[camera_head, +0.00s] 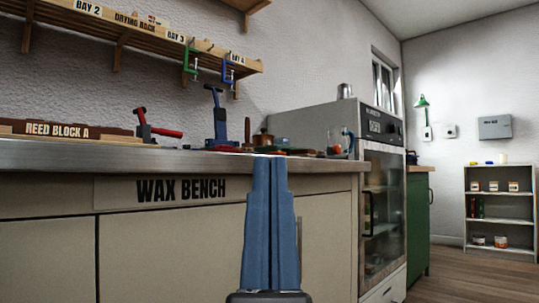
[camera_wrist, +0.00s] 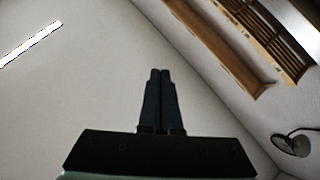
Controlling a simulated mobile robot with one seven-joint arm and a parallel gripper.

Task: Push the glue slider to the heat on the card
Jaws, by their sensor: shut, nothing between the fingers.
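My gripper (camera_head: 270,158) is shut and empty. It points upward in front of the wax bench, with its tips near the height of the bench top's front edge. In the wrist view my gripper (camera_wrist: 160,73) shows as two dark fingers pressed together against the ceiling and wall. I cannot make out a glue slider or a card in either view. The items on the bench top are seen nearly edge-on, and some are too small to tell.
The wax bench (camera_head: 180,160) carries a block labelled Reed Block A (camera_head: 60,130), a red clamp (camera_head: 155,129), a blue stand (camera_head: 218,125) and a glass jug (camera_head: 340,140). A grey oven (camera_head: 380,127) stands right of it. A drying rack (camera_head: 140,30) hangs above. Floor is free at right.

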